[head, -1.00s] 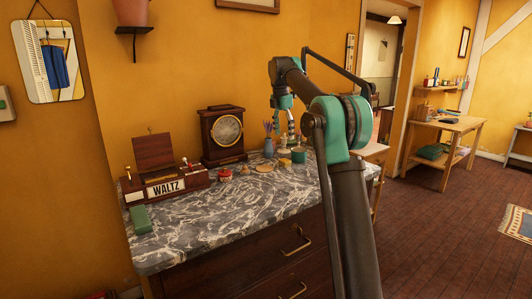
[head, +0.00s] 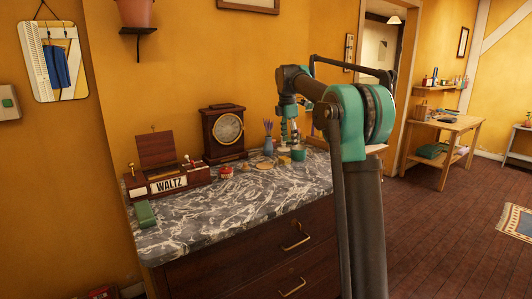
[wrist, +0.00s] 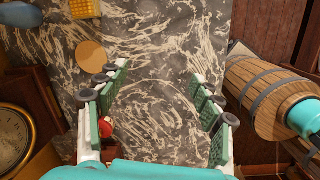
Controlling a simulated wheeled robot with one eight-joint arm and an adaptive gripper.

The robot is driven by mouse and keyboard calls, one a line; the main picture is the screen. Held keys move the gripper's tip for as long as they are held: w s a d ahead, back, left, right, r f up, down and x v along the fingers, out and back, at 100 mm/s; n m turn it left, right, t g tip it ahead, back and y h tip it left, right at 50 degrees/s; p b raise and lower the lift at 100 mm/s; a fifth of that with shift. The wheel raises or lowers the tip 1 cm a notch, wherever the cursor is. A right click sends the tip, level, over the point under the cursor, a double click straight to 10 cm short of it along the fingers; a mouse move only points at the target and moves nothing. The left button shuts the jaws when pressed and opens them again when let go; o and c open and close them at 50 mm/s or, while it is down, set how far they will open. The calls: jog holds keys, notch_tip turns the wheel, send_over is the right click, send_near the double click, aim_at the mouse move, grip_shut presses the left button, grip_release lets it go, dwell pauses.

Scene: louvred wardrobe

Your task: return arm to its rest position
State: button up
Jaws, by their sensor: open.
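My arm rises at the right of the dresser and bends over its marbled top (head: 225,215). My gripper (head: 290,140) hangs down above the back right part of the top in the head view, small and partly merged with the things behind it. In the wrist view my gripper (wrist: 158,85) is open, its two green-padded fingers wide apart.
A clock (head: 223,132), a WALTZ box (head: 166,183), a green block (head: 145,214) and a blue vase (head: 268,145) stand on the dresser. A banded wooden barrel shape (wrist: 265,95) is right of the fingers in the wrist view. Open floor (head: 450,230) lies to the right.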

jog(key=s+d+f+m+t, duration=0.1)
jog(key=s+d+f+m, duration=0.2)
jog(key=s+f+m, duration=0.4)
jog(key=s+d+f+m+t, duration=0.1)
jog(key=s+d+f+m, duration=0.2)
jog(key=s+f+m, duration=0.4)
jog(key=s+d+f+m+t+y, duration=0.1)
jog(key=s+d+f+m, duration=0.2)
jog(key=s+f+m, duration=0.4)
jog(key=s+f, duration=0.5)
jog(key=s, duration=0.5)
jog(key=s+f, duration=0.4)
jog(key=s, duration=0.7)
jog(key=shift+d+f+m, duration=0.3)
jog(key=shift+f+m, duration=0.05)
jog(key=shift+m, duration=0.05)
jog(key=shift+o, duration=0.5)
jog(key=shift+w, duration=0.1)
